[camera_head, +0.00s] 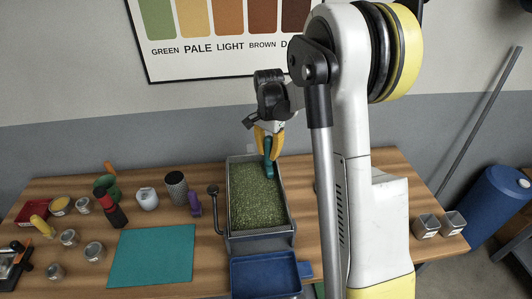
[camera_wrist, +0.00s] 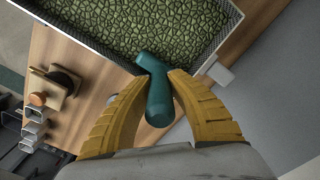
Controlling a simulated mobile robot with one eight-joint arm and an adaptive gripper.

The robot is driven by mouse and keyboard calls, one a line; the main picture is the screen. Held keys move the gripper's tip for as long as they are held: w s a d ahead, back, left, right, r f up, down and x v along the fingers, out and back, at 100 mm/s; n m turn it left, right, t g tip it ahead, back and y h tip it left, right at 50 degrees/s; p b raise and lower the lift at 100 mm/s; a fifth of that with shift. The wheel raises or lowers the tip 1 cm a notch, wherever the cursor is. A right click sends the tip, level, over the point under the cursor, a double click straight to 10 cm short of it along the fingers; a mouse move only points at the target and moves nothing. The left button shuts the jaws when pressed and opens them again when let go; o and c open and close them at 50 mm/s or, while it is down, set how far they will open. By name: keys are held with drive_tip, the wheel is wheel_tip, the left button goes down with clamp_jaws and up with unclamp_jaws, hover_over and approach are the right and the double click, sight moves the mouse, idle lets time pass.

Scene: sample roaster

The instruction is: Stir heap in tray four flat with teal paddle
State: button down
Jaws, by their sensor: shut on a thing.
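My gripper (camera_head: 267,143) is shut on the teal paddle (camera_head: 268,171) at the far end of a grey metal tray (camera_head: 261,242). The paddle points down, its lower end at the green beans (camera_head: 257,200) in the tray. The beans cover the tray's floor and look fairly level from here; small mounds are hard to make out. In the wrist view, the yellow fingers of my gripper (camera_wrist: 155,82) close around the teal handle (camera_wrist: 159,103), and the paddle's tip meets the beans (camera_wrist: 150,28) by the tray wall. No number shows on the tray.
A blue tray (camera_head: 265,277) stands in front of the metal tray. A teal mat (camera_head: 151,255) lies to the left. A purple object (camera_head: 195,204), a dark perforated cup (camera_head: 176,187) and several jars stand left. Two clear containers (camera_head: 427,226) stand right. A wall borders the table behind.

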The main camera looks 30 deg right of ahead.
sight(269, 137)
drive_tip(key=shift+r+p, duration=1.9)
drive_tip(key=shift+r, duration=1.2)
drive_tip(key=shift+f, duration=0.1)
drive_tip(key=w+d+r+p, duration=0.2)
drive_tip(key=w+d+r, duration=0.1)
drive_tip(key=w, duration=0.6)
drive_tip(key=shift+d, duration=0.45)
drive_tip(key=shift+w, duration=0.1)
